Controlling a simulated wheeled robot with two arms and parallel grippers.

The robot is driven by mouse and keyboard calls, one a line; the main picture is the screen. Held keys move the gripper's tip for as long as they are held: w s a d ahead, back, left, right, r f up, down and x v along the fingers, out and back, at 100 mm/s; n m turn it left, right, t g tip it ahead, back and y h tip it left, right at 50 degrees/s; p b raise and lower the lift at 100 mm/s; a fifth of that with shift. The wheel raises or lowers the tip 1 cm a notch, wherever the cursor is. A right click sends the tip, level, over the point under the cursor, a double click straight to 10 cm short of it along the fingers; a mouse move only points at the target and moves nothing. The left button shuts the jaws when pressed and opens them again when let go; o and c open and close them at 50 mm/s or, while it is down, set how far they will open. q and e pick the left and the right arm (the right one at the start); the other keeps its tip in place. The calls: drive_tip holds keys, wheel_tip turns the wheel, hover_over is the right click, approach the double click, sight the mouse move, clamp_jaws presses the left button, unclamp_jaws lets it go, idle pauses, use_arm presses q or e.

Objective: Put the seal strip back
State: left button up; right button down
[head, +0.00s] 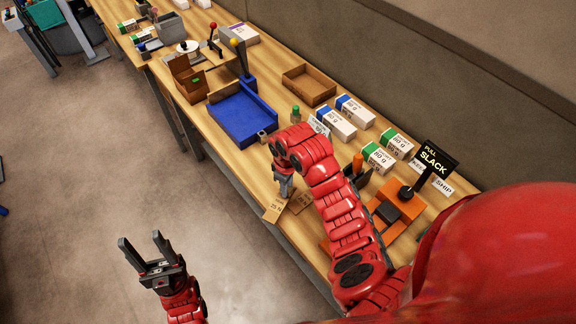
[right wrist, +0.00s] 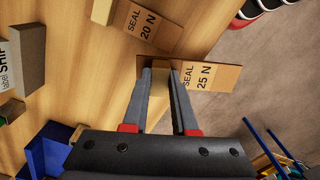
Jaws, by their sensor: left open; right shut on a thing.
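My right gripper (head: 285,187) is shut on a tan seal strip (head: 274,208) at the table's front edge. In the right wrist view the fingers (right wrist: 160,72) grip this strip, which is printed "SEAL 25 N" (right wrist: 205,77). A second strip, printed "SEAL 20 N" (right wrist: 145,22), lies on the tabletop beside it; it also shows in the head view (head: 300,201). I cannot tell whether the held strip touches the table. My left gripper (head: 147,250) is open and empty, over the floor away from the table.
The wooden table (head: 225,165) runs along the wall. A blue tray (head: 240,116), a brown open box (head: 309,84) and several paper reams (head: 355,111) stand on it. An orange device (head: 395,215) and a "PULL SLACK" sign (head: 435,162) are at the right.

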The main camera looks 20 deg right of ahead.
drive_tip(key=w+d+b, duration=0.1)
drive_tip(key=w+b, duration=0.2)
drive_tip(key=w+d+f+b, duration=0.1)
drive_tip(key=w+d+b, duration=0.1)
drive_tip(key=w+b, duration=0.1)
drive_tip(key=w+d+f+b, duration=0.1)
drive_tip(key=w+d+b, duration=0.1)
drive_tip(key=w+b, duration=0.2)
drive_tip(key=shift+w, duration=0.35)
drive_tip(key=shift+w+d+r, duration=0.15)
drive_tip(key=shift+w, duration=0.3)
drive_tip(key=shift+w+d+r, duration=0.1)
drive_tip(key=shift+w+d, duration=0.05)
drive_tip(key=shift+w, duration=0.25)
drive_tip(key=shift+w+d, duration=0.25)
drive_tip(key=shift+w, duration=0.2)
drive_tip(key=shift+f+p, duration=0.2)
drive_tip(key=shift+p, duration=0.25)
wheel_tip(320, 180, down, 2)
drive_tip(key=shift+f+p, duration=0.1)
drive_tip(key=shift+p, duration=0.3)
drive_tip(key=shift+f, duration=0.45)
